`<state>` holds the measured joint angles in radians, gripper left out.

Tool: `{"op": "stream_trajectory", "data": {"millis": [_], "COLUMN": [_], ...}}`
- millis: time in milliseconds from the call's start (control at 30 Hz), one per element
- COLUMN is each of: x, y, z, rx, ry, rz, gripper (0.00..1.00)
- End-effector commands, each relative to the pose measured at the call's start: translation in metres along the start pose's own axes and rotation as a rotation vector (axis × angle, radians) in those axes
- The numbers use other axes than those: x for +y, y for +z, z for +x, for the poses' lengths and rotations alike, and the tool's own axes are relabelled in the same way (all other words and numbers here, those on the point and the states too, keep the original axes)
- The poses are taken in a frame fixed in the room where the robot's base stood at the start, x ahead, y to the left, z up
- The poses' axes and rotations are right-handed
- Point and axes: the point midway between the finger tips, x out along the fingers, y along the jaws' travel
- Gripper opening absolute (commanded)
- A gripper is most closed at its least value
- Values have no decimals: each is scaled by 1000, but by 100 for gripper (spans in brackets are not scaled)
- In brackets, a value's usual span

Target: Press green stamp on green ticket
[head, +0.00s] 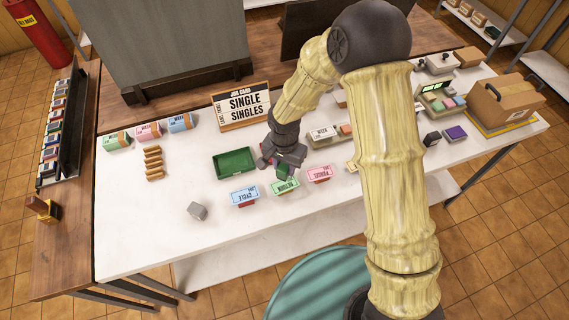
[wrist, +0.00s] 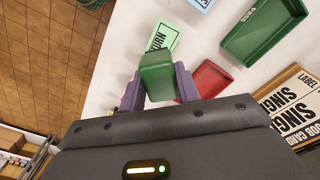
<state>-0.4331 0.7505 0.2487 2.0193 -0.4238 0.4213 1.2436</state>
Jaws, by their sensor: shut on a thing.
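My gripper (wrist: 157,88) is shut on a green block-shaped stamp (wrist: 156,76), which sits between its two purple-grey fingers. In the head view my gripper (head: 282,164) is over the table's front middle, just behind the green ticket. The green ticket (head: 285,187) lies between a blue ticket (head: 244,194) and a pink ticket (head: 319,174). In the wrist view the green ticket (wrist: 162,38) shows just past the stamp, which hides part of it. The stamp looks apart from the ticket, but the gap under its face cannot be seen.
An open green tray (head: 234,163) lies left of my gripper. A red tray (wrist: 208,78) is close beside my fingers in the wrist view. The job card sign (head: 241,107) stands behind. A grey cube (head: 197,211) is at front left; the white table around it is clear.

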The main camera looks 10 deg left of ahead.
Motion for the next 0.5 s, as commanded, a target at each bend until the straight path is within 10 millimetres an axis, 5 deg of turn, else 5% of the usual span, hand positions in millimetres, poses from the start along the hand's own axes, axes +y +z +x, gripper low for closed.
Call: {"op": "stream_trajectory", "data": {"millis": [500], "x": [0], "y": [0], "z": [49], "rx": [0], "ry": [0], "rz": [0], "gripper": [18]}}
